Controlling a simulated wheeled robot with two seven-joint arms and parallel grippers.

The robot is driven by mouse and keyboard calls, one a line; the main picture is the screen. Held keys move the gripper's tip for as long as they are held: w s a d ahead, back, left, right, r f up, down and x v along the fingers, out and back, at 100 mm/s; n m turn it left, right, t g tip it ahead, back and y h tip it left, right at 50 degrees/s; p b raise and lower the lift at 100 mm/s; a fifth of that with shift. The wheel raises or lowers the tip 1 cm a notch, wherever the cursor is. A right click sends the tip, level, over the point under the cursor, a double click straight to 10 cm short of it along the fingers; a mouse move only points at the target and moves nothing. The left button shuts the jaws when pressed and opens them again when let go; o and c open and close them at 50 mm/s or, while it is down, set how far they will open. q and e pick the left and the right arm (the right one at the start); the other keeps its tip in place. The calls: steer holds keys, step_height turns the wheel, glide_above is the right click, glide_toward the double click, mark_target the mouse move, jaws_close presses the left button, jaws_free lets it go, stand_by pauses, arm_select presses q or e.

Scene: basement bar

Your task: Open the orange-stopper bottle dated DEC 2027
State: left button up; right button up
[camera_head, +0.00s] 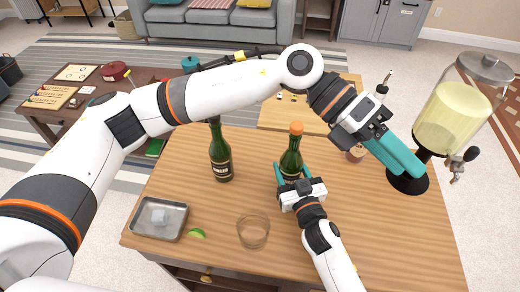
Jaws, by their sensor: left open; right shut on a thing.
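A green bottle with an orange stopper (296,128) stands upright on the wooden bar table (390,240). Its label is partly hidden and I cannot read a date. My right gripper (292,176) is shut on this bottle, its teal fingers on either side of the lower body. My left gripper (408,165) is open and empty, to the right of the bottle and well apart from it, its teal fingers pointing to the lower right near the drink dispenser. A second dark green bottle (221,158) stands to the left; my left arm hides its top.
A drink dispenser with yellow liquid (454,118) stands right, close to my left gripper. A metal tray (160,219), a lime wedge (196,233) and a glass (253,232) are at the front left. A small brownish container (355,154) sits behind.

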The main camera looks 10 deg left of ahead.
arm_select(q)
step_height(320, 180, up, 8)
steer(key=a+n+t+h, duration=0.2)
steer(key=n+t+h, duration=0.1)
steer(key=n+h, duration=0.65)
steer(key=w+a+n+t, duration=0.6)
steer(key=a+n+t, duration=0.2)
steer(key=n+t, duration=0.85)
steer(key=n+t+y, duration=0.1)
steer(key=n+y, duration=1.1)
steer(key=n, duration=0.4)
glide_toward(293, 129)
steer(key=x, duration=1.1)
steer(key=shift+w+d, duration=0.1)
steer(key=shift+w, duration=0.15)
